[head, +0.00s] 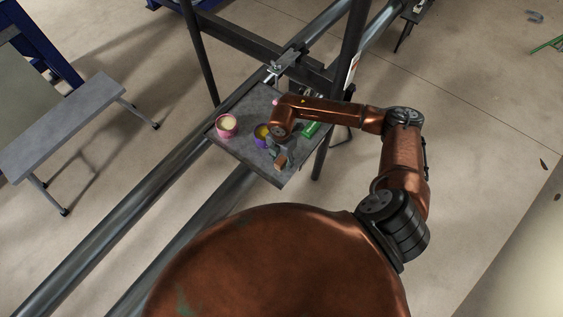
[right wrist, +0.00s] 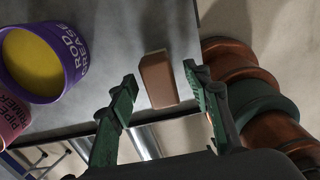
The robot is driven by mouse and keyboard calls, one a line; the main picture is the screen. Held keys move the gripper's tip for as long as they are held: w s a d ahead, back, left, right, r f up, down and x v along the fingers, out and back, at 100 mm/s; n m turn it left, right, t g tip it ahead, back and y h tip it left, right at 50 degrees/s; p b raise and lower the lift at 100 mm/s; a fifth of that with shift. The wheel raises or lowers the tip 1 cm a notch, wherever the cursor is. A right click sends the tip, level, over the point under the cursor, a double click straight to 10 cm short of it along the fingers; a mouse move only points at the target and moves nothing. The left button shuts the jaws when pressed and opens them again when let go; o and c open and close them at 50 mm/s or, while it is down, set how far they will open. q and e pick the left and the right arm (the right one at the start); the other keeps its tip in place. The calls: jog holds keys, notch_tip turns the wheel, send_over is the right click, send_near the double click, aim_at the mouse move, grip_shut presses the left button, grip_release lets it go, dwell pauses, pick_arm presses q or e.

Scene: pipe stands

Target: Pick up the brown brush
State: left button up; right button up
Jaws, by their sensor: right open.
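The brown brush (head: 281,161) lies near the front right edge of a grey tray (head: 239,153). In the right wrist view the brush (right wrist: 157,82) shows as a brown block, longer than wide. My right gripper (head: 280,152) is over the tray at the brush. In the right wrist view its green-grey fingers (right wrist: 160,88) are spread apart, with the brush seen between and just beyond their tips. I cannot tell whether either finger touches it. My left gripper is out of view.
A purple tub (head: 262,134) with yellow contents stands close left of the gripper. A pink tub (head: 226,126) stands farther left on the tray. A green item (head: 311,128) lies on the right. Stand posts and long pipes (head: 150,202) surround the tray.

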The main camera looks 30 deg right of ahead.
jog(key=shift+c, duration=0.7)
grip_shut()
jog(key=shift+r, duration=0.15)
jog(key=shift+r, duration=0.2)
notch_tip(320, 180, up, 2)
jog(key=shift+w+r+b, duration=0.1)
jog(key=shift+b, duration=0.35)
jog(key=s+a+r+b, duration=0.1)
jog(key=s+a+r, duration=0.8)
jog(key=s+r, duration=0.1)
jog(key=shift+s+a+b, duration=0.25)
jog(key=shift+a+b, duration=0.05)
jog(key=shift+b, duration=0.05)
